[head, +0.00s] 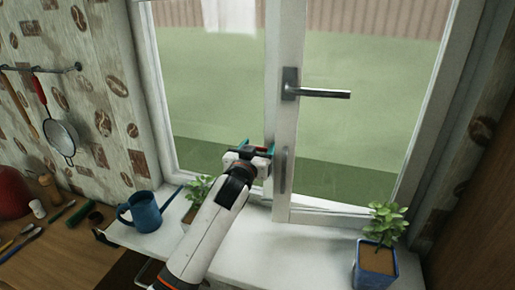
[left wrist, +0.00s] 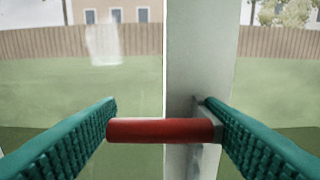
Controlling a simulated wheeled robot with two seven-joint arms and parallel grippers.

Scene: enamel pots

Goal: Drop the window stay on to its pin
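My left gripper (head: 259,149) is at the window's middle upright (head: 285,115), low down. In the left wrist view its two teal fingers (left wrist: 158,105) stand wide apart. A red bar with a grey right end (left wrist: 158,130) spans the gap crosswise, its ends overlapping the fingers. This may be the stay's grip, but I cannot tell. In the head view the red bar (head: 264,151) is small. A grey vertical fitting (head: 283,172) is on the upright just right of the gripper. I cannot make out the pin. My right gripper is not in view.
A dark window handle (head: 318,93) sticks out above. A potted plant in a blue pot (head: 376,266) stands on the sill (head: 285,250) at right. A blue mug (head: 146,213) and another plant (head: 198,187) are left of my arm. A sieve (head: 61,137) hangs on the left wall.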

